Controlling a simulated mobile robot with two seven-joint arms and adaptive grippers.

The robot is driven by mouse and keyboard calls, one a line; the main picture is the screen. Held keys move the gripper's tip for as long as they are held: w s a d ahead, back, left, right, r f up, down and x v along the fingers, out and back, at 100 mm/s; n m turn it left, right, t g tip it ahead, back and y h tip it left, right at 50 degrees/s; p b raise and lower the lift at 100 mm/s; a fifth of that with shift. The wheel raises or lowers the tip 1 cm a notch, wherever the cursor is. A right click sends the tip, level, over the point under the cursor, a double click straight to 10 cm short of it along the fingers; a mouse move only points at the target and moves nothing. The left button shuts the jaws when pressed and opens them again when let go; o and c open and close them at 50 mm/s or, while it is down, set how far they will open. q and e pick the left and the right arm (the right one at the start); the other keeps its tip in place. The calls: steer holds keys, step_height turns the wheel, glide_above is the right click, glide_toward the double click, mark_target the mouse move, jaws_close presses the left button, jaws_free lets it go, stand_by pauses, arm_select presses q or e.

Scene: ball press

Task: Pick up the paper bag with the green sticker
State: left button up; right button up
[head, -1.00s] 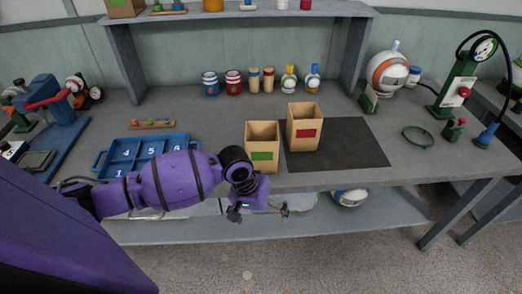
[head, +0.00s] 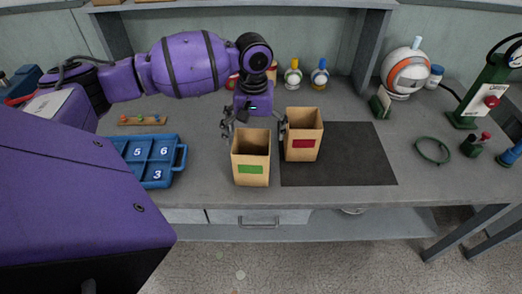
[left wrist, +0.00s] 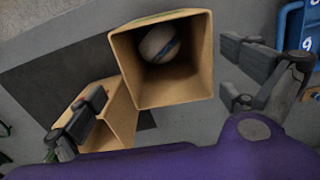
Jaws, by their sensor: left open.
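The open-topped paper bag with the green sticker (head: 251,158) stands upright on the bench. In the left wrist view this bag (left wrist: 178,92) shows its open mouth, with a whitish ball with a dark band (left wrist: 159,44) inside. The paper bag with the red sticker (head: 303,134) stands just right of it and a little further back. My left gripper (head: 255,124) is open behind and above the green-sticker bag, one finger on each side of it, the right-hand one in the gap beside the red-sticker bag. Contact cannot be told. My right gripper is not seen.
A dark mat (head: 345,165) lies under and right of the red-sticker bag. A blue numbered tray (head: 183,158) is at left, and a wooden peg strip (head: 142,120) is behind it. A green ring (head: 433,151) and a ball on a stand (head: 397,72) are at right.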

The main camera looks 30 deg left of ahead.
mark_target(252, 153)
arm_select(q)
steer(key=shift+f, duration=0.5)
steer(key=shift+s+a+f, duration=0.1)
steer(key=shift+s+f, duration=0.25)
steer(key=shift+f, duration=0.25)
steer(key=shift+s+a+f, duration=0.1)
steer(key=shift+s+f, duration=0.2)
steer(key=shift+f, duration=0.3)
steer(key=f, duration=0.3)
steer(key=shift+w+a+f, duration=0.1)
steer(key=shift+w+f, duration=0.1)
steer(key=shift+f, duration=0.35)
steer(key=shift+c, duration=0.4)
steer(key=c, duration=0.8)
steer(key=shift+c, duration=1.1)
steer(key=shift+r, duration=0.1)
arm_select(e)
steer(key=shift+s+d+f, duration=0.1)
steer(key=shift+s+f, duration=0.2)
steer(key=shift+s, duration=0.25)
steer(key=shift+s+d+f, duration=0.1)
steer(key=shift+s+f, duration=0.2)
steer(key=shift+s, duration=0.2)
